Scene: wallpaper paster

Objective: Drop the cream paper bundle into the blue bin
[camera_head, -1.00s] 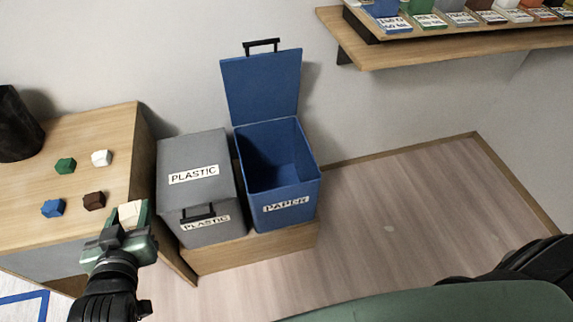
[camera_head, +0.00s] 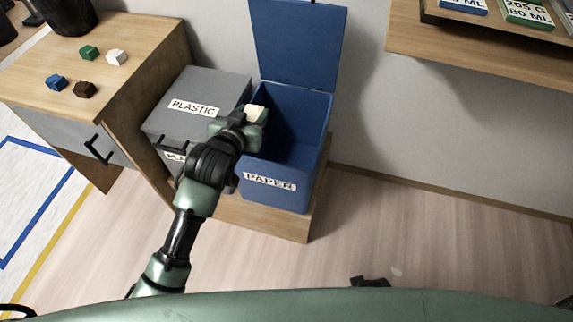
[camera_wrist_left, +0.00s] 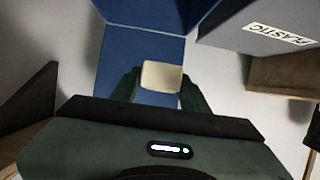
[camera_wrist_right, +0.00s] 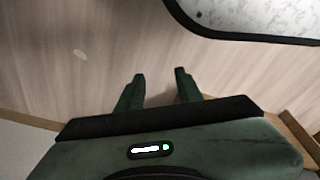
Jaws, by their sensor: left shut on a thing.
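The cream paper bundle (camera_head: 256,113) is held in my left gripper (camera_head: 254,120), which is shut on it. In the left wrist view the bundle (camera_wrist_left: 161,76) sits between the two fingertips, with blue bin surfaces behind it. The blue bin (camera_head: 270,188), labelled PAPER, stands with its lid raised. In the head view the gripper and bundle overlap the left part of the bin's opening; their exact height above the rim is hard to tell. In the right wrist view my right gripper (camera_wrist_right: 159,88) is open and empty over wood floor.
A closed grey PLASTIC bin (camera_head: 200,95) stands directly left of the blue bin. A wooden cabinet (camera_head: 130,70) at left carries several small coloured bundles and a dark container (camera_head: 70,14). A wall shelf (camera_head: 480,55) is at upper right. Floor to the right is clear.

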